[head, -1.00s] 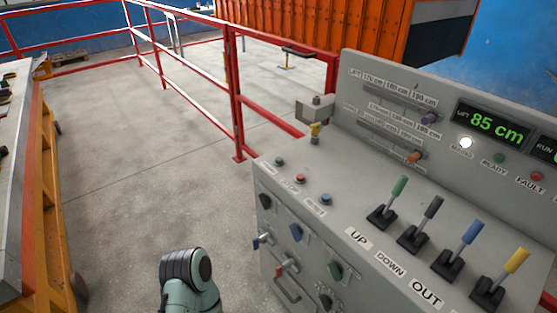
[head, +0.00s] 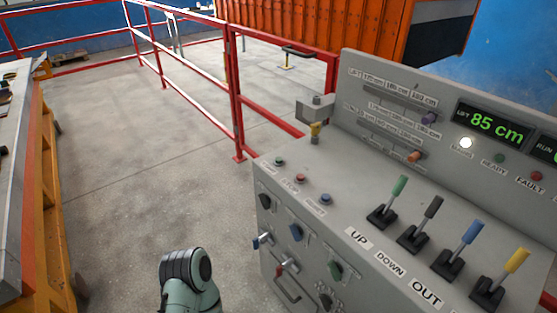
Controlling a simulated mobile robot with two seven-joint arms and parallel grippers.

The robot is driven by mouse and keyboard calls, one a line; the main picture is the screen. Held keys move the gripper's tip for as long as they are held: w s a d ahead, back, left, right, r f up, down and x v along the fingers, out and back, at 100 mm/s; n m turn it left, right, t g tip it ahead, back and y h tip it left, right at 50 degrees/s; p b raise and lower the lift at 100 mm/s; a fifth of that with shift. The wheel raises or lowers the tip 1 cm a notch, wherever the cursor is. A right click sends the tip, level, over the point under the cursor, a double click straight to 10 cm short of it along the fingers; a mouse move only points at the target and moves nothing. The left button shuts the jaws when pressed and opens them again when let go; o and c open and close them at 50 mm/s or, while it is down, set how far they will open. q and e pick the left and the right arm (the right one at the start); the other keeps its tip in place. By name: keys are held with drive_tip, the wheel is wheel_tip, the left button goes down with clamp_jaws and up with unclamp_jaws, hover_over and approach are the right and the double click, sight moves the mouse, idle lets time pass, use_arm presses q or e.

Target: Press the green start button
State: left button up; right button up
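The green start button (head: 280,162) is a small round button at the left end of the grey control console's (head: 340,185) sloped top. A red button (head: 299,178) and a blue button (head: 325,199) sit in a row to its right, with small labels in front of them. Nothing touches the green button. One rounded grey-green link of my own arm shows at the bottom, left of the console. No gripper fingers are in view.
Green, black, blue and yellow levers (head: 467,236) stand on the console's right part. A display (head: 491,126) reads 85 cm. Red railings (head: 236,95) run behind. An orange-framed bench (head: 38,200) stands at the left; the floor between is clear.

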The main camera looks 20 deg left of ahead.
use_arm(q)
clamp_jaws()
idle(1.6)
